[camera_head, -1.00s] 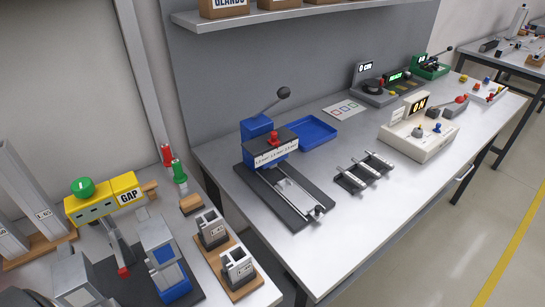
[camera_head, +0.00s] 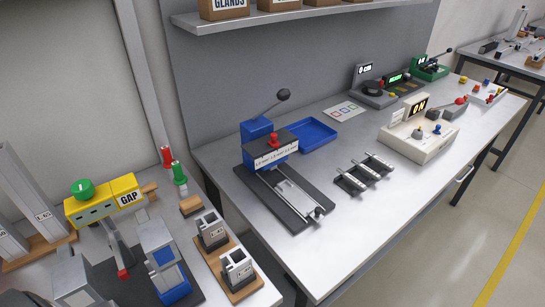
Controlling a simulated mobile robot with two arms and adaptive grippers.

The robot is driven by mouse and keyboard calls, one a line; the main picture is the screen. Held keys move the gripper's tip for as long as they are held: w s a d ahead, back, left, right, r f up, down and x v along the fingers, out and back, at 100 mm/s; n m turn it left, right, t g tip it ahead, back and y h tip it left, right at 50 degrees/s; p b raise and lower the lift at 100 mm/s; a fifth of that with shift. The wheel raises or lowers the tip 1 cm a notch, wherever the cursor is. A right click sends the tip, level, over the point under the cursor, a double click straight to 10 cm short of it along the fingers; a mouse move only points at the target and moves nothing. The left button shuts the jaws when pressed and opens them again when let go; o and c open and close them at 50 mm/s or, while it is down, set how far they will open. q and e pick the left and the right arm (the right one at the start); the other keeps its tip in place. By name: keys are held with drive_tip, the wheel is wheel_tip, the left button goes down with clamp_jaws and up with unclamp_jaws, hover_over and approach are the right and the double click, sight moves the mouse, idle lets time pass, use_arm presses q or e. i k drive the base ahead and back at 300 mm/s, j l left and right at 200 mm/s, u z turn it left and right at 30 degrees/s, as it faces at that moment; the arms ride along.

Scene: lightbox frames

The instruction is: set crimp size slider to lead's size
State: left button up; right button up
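The blue crimp press (camera_head: 257,132) stands on the grey bench with its black-knobbed lever (camera_head: 283,96) raised. A red slider knob (camera_head: 274,140) sits near the middle of the white size scale (camera_head: 276,154) on its dark front. The scale's print is too small to read surely. A silver track (camera_head: 295,196) runs forward on the black base to a small clamp-like end piece (camera_head: 317,213). A dark rack with several pale rods (camera_head: 363,174), perhaps the leads, lies to the right; no size is readable on them. Neither of my grippers shows.
A white console (camera_head: 417,135) with a lit display stands to the right. A yellow GAP device (camera_head: 122,188) and grey blocks (camera_head: 238,270) occupy the left bench. The bench front is clear.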

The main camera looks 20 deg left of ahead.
sight(274, 142)
drive_tip(key=k+l+z, duration=0.25)
drive_tip(key=k+l, duration=0.55)
